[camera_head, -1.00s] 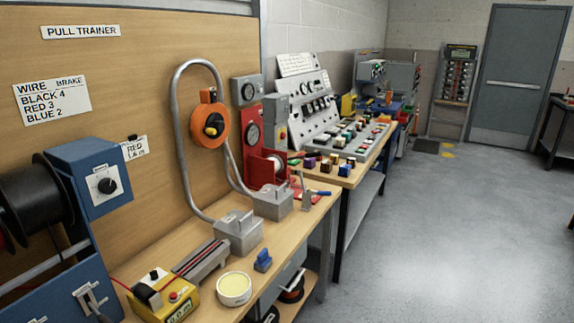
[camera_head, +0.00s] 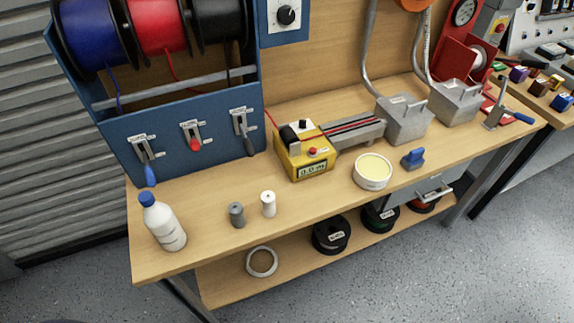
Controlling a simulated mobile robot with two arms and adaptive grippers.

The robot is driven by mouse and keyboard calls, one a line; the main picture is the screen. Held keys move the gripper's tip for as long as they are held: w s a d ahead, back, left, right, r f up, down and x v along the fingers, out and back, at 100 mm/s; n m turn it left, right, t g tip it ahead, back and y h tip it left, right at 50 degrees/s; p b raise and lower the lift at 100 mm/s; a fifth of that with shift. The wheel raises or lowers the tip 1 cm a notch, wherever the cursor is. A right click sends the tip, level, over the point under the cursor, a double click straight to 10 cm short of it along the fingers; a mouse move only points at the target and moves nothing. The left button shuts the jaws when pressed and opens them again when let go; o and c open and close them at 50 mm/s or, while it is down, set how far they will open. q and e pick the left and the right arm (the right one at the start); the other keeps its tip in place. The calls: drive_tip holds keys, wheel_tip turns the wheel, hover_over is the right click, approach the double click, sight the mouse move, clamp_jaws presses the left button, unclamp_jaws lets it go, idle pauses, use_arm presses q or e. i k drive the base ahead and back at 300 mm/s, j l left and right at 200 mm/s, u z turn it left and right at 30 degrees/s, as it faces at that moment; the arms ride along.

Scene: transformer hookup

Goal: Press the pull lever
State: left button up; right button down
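No label in view reads pull lever. A grey upright lever (camera_head: 495,114) stands on the bench at the right, in front of the red puller machine (camera_head: 472,62); it may be the pull lever, but I cannot be sure. A tool with a blue handle (camera_head: 519,117) lies beside it. The blue spool rack (camera_head: 185,140) at the left carries three labelled levers: one with a blue tip (camera_head: 149,173), one with a red tip (camera_head: 195,144) and one with a dark tip (camera_head: 248,146). Neither of my grippers is in view.
On the bench (camera_head: 330,200) stand a white bottle (camera_head: 163,224), two small spools, a yellow meter (camera_head: 304,153) reading about 0.0, a round tin (camera_head: 373,171), a blue block (camera_head: 413,158) and two grey boxes with conduits. Tape and wire coils lie on the lower shelf.

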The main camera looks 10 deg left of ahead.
sight(537, 65)
drive_tip(key=i+l, duration=0.15)
drive_tip(key=l, duration=0.25)
drive_tip(key=i+l+z, duration=0.1)
drive_tip(key=l, duration=0.35)
drive_tip(key=i+l, duration=0.25)
drive_tip(key=l, duration=0.15)
drive_tip(key=i+l, duration=0.2)
drive_tip(key=l, duration=0.2)
drive_tip(key=i+l+z, duration=0.1)
drive_tip(key=l, duration=0.3)
drive_tip(key=i+l, duration=0.3)
drive_tip(key=k+l+z, duration=0.05)
drive_tip(key=l, duration=0.05)
